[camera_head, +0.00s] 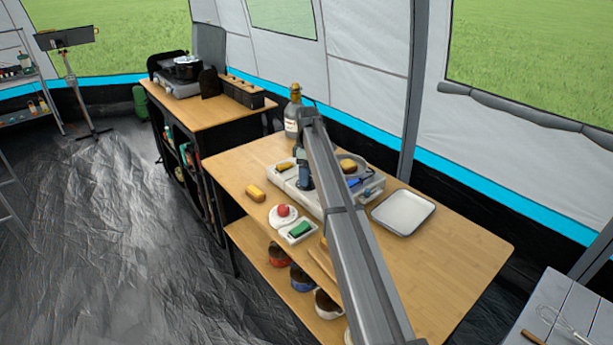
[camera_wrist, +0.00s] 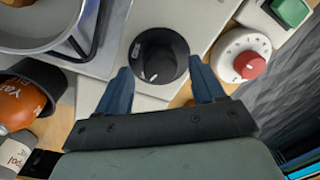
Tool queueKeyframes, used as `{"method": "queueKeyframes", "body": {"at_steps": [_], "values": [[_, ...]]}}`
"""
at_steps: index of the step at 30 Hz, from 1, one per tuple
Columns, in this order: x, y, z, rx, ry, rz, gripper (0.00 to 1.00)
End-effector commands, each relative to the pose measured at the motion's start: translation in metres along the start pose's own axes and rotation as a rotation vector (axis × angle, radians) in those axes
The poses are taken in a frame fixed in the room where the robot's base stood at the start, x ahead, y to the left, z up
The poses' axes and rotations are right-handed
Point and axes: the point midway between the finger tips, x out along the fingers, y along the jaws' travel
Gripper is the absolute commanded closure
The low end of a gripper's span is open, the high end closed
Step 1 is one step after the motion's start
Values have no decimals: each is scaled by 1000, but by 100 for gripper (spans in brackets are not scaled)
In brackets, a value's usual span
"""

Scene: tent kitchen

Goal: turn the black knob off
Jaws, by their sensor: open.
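The black knob (camera_wrist: 158,57) is round, with a small white mark on its lower left. It sits on the pale front panel of a stove (camera_wrist: 197,22) in the wrist view. My gripper (camera_wrist: 160,66) is open, with one blue finger on each side of the knob's lower part. I cannot tell whether the fingers touch it. In the head view my gripper (camera_head: 304,172) is low over the stove on the wooden table, and my arm hides the knob there.
A red button on a white round base (camera_wrist: 242,57) is close right of my right finger. A green switch (camera_wrist: 290,12) lies beyond it. A metal pan (camera_wrist: 40,22) is at upper left. A tray (camera_head: 403,212) lies right of the stove.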

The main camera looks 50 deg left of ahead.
Motion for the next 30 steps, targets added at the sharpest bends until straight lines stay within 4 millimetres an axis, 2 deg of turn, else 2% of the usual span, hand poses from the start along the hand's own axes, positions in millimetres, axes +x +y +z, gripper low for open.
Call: {"method": "queueKeyframes", "body": {"at_steps": [6,14,30], "values": [[10,0,0,0,0,1,31],[10,0,0,0,0,1,31],[10,0,0,0,0,0,82]]}}
